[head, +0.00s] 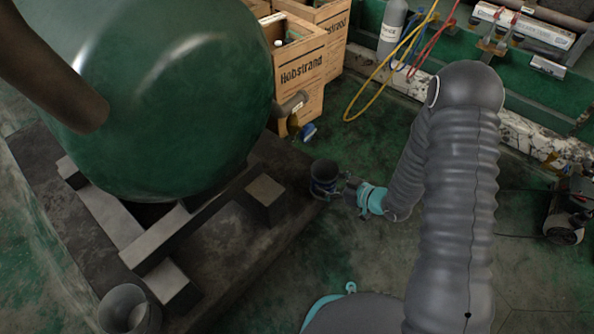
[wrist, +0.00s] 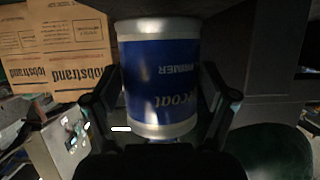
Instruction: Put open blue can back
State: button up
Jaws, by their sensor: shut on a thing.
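The blue can (head: 323,179) is at the right edge of the dark plinth in the head view, with its dark open top facing up. I cannot tell whether it touches the plinth. My gripper (head: 338,190) is shut on it from the right side. In the wrist view, the blue can (wrist: 160,85) fills the middle between the two fingers of my gripper (wrist: 160,110). Its blue label reads "PRIMER" upside down, between silver bands. The inside of the can is too dark to make out.
A large green tank (head: 165,90) stands on blocks over the dark plinth (head: 225,240). A grey open container (head: 125,309) is at the bottom left. Wooden crates (head: 302,72), a grey cylinder (head: 393,28) and yellow hoses (head: 372,88) are at the back. Green floor lies behind the can.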

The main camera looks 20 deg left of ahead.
jog(key=w+a, duration=0.1)
jog(key=a, duration=0.2)
jog(key=w+a, duration=0.2)
jog(key=a, duration=0.2)
jog(key=w+a, duration=0.1)
jog(key=a, duration=0.3)
jog(key=shift+w+a+b, duration=0.15)
jog(key=shift+w+b, duration=0.15)
jog(key=shift+w, duration=0.1)
jog(key=shift+w+a+f+b, duration=0.1)
jog(key=shift+a+f+b, duration=0.1)
jog(key=shift+f, duration=0.7)
jog(key=shift+w+a+f+b, duration=0.1)
jog(key=shift+f+b, duration=0.05)
jog(key=shift+f, duration=0.7)
jog(key=shift+f, duration=0.15)
jog(key=o, duration=1.3)
jog(key=shift+s+d+r, duration=0.1)
jog(key=shift+r, duration=0.15)
jog(key=p+v, duration=0.1)
jog(key=v, duration=1)
jog(key=shift+s+d+r, duration=0.1)
jog(key=shift+s+d, duration=0.05)
jog(key=shift+d, duration=0.2)
